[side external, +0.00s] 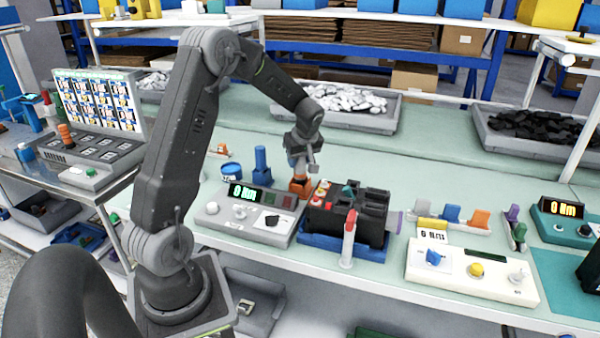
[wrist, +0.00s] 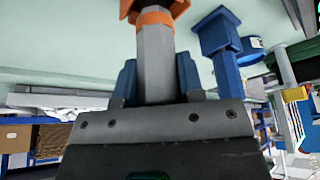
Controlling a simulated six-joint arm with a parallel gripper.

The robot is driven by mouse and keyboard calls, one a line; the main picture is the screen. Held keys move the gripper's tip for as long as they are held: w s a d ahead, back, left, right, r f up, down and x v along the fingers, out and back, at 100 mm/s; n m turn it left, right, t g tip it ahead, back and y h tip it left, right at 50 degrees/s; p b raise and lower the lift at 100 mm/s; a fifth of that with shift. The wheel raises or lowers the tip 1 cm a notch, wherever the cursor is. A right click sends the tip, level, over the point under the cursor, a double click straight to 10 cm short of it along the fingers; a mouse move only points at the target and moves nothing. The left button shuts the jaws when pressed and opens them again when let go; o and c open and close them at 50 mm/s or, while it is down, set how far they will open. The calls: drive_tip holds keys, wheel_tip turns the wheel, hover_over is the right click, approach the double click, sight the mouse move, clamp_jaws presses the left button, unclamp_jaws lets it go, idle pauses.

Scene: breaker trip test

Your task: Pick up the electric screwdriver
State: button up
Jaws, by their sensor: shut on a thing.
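The electric screwdriver shows in the wrist view as a grey faceted body (wrist: 155,62) with an orange band, between the blue fingers of my gripper (wrist: 157,78). My gripper is shut on it. In the side view my gripper (side external: 301,163) points down behind the black breaker block. An orange part (side external: 299,187) shows just below the fingers, close to the bench. In the wrist view an orange piece (wrist: 152,8) is at the far end of the grey body. I cannot tell whether it is part of the tool or a holder, or whether the tool touches the bench.
A blue post-like object (side external: 261,163) and a blue round tin (side external: 231,172) stand left of my gripper. A grey console (side external: 215,222) and the black breaker block (side external: 365,215) in a blue tray are in front. The green bench behind is mostly clear up to the grey bins.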

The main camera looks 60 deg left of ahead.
wheel_tip(320, 180, up, 10)
drive_tip(key=shift+w+d+f, duration=0.1)
drive_tip(key=shift+d, duration=0.05)
drive_tip(key=d+r, duration=0.2)
drive_tip(key=d, duration=0.1)
drive_tip(key=d+r, duration=0.1)
drive_tip(key=d, duration=0.2)
drive_tip(key=d+r, duration=0.2)
drive_tip(key=shift+d+r, duration=0.3)
drive_tip(key=shift+d, duration=0.1)
drive_tip(key=s+d+r, duration=0.2)
drive_tip(key=d+r, duration=0.1)
drive_tip(key=d, duration=0.3)
drive_tip(key=shift+d+r, duration=0.3)
drive_tip(key=shift+s, duration=0.1)
wheel_tip(320, 180, down, 7)
drive_tip(key=shift+r, duration=0.2)
